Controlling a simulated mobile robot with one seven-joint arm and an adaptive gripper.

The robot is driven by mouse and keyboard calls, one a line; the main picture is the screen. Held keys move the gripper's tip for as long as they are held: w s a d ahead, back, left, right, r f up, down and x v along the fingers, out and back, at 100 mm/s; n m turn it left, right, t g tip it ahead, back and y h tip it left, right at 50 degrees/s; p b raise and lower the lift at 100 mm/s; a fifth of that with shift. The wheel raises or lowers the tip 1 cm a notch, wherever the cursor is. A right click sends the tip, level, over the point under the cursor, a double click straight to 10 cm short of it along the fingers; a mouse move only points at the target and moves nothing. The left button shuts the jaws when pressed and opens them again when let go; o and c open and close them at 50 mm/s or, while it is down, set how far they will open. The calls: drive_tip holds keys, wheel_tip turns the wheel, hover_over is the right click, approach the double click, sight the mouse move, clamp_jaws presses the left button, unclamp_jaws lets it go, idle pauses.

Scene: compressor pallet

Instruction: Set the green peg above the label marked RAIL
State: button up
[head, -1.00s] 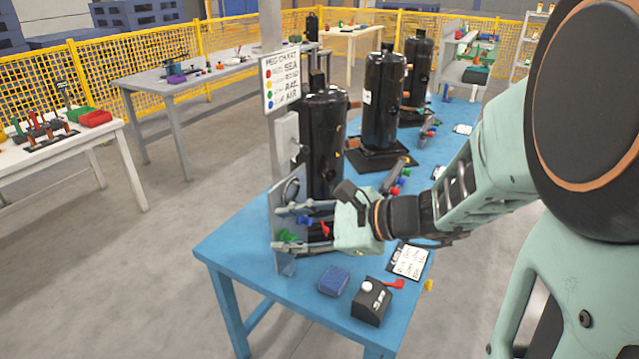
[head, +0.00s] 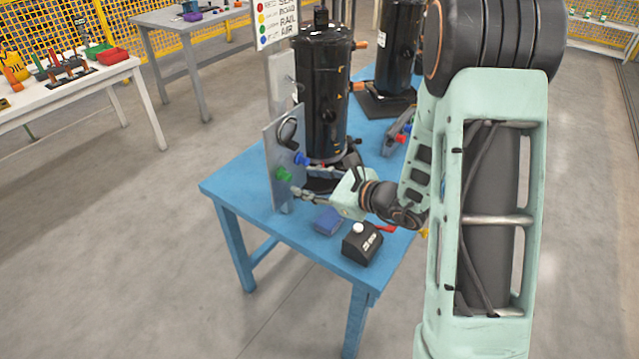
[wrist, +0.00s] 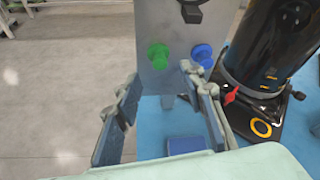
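The green peg (head: 283,174) sits in the upright grey panel (head: 284,135), left of and slightly lower than a blue peg (head: 302,159) in the head view. In the wrist view, the green peg (wrist: 158,56) and blue peg (wrist: 202,54) stick out side by side. My gripper (head: 304,182) is in front of the panel, apart from the green peg. Its fingers (wrist: 159,82) are spread with nothing between them. A chart sign (head: 275,22) above has coloured dots and words including RAIL. No label on the panel is legible.
A black compressor tank (head: 322,90) stands right behind the panel. A blue block (head: 328,221) and a black box with a white button (head: 361,243) lie on the blue table (head: 232,190) below my gripper. A red part (wrist: 232,95) shows by the tank.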

sight(290, 178)
drive_tip(key=x, duration=0.6)
drive_tip(key=shift+w+a+f, duration=0.1)
drive_tip(key=shift+w+a, duration=0.05)
drive_tip(key=shift+w, duration=0.05)
clamp_jaws()
idle(0.5)
